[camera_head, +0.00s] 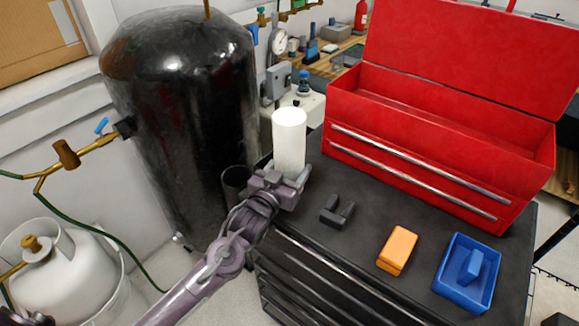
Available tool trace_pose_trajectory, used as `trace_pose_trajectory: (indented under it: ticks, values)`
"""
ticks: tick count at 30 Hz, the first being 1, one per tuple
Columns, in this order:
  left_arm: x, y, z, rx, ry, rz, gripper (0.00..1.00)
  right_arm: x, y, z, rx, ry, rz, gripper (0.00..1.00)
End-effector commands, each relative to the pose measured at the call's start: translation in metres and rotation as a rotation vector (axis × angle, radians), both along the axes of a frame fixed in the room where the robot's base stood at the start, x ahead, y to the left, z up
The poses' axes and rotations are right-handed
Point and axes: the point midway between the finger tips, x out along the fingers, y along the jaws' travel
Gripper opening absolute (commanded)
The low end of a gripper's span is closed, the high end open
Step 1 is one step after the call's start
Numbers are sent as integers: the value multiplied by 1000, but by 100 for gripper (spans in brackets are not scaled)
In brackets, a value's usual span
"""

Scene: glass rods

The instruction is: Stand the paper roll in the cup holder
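The white paper roll (289,138) stands upright near the back left corner of the black cabinet top. My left gripper (284,178) is at its lower end, with one finger by the roll's right side. The gripper hides the roll's base, so I cannot tell whether the fingers press on it or whether it rests on the top. The cup holder (235,184) is a dark round cup at the cabinet's left side, just left of my gripper, partly behind my arm. My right gripper is not in view.
A red toolbox (425,170) with its lid up stands behind on the cabinet top (350,250). A dark forked block (337,211), an orange block (397,250) and a blue tray (467,300) lie in front of it. A black tank (180,110) stands left of the cup holder.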

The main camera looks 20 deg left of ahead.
Motion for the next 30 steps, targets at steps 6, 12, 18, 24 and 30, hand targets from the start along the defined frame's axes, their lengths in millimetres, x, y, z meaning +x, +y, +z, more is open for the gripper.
trace_pose_trajectory:
  ticks: [6, 12, 18, 24, 30]
  values:
    - [0, 0, 1, -1, -2, 0, 37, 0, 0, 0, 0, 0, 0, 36]
    - [0, 0, -2, 0, 0, 0, 74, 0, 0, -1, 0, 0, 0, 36]
    - [0, 0, -2, 0, 0, 0, 86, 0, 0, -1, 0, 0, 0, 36]
    - [0, 0, 1, 0, -1, 0, 86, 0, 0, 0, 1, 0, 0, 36]
    - [-23, 3, -3, 0, 2, -1, 86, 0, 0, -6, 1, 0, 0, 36]
